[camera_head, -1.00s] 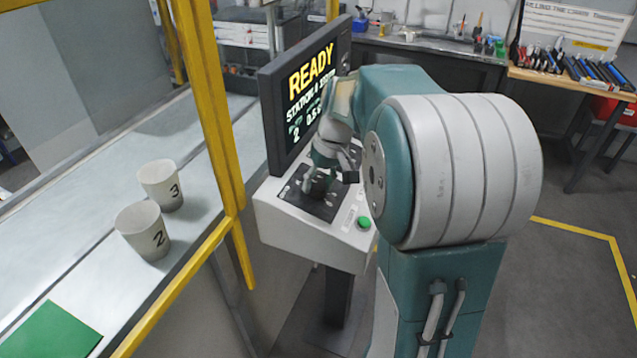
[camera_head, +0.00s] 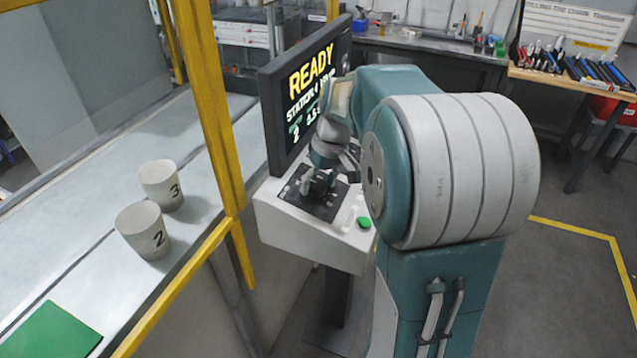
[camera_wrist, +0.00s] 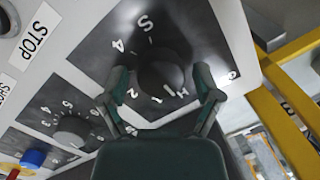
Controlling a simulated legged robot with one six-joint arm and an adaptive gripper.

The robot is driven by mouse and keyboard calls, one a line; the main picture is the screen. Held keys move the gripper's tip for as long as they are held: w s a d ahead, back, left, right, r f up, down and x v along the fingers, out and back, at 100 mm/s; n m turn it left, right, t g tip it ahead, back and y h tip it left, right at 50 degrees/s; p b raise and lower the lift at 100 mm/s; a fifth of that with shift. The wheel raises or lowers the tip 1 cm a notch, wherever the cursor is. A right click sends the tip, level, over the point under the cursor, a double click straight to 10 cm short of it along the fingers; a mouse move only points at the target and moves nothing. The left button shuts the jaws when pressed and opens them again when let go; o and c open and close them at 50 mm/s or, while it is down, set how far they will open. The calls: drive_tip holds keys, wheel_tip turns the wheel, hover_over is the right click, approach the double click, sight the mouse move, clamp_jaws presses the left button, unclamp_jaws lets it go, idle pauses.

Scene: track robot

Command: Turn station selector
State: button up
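The station selector is a round black knob (camera_wrist: 163,72) on a dark plate marked with S, 4, 2, 1 and H. A white line on its face points down, towards the side with 1 and H. My gripper (camera_wrist: 161,84) is open, with one finger on each side of the knob and a visible gap on both sides. In the head view my gripper (camera_head: 328,178) is low over the console's dark panel (camera_head: 309,204). The screen (camera_head: 306,98) reads READY, with a station line below that is partly blurred and partly covered by my arm.
A green button (camera_head: 364,223) is at the console's front. A yellow post (camera_head: 212,110) and a conveyor with cups (camera_head: 143,230) stand left.

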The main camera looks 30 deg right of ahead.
sight(330, 192)
idle(0.3)
drive_tip(key=v, duration=1.2)
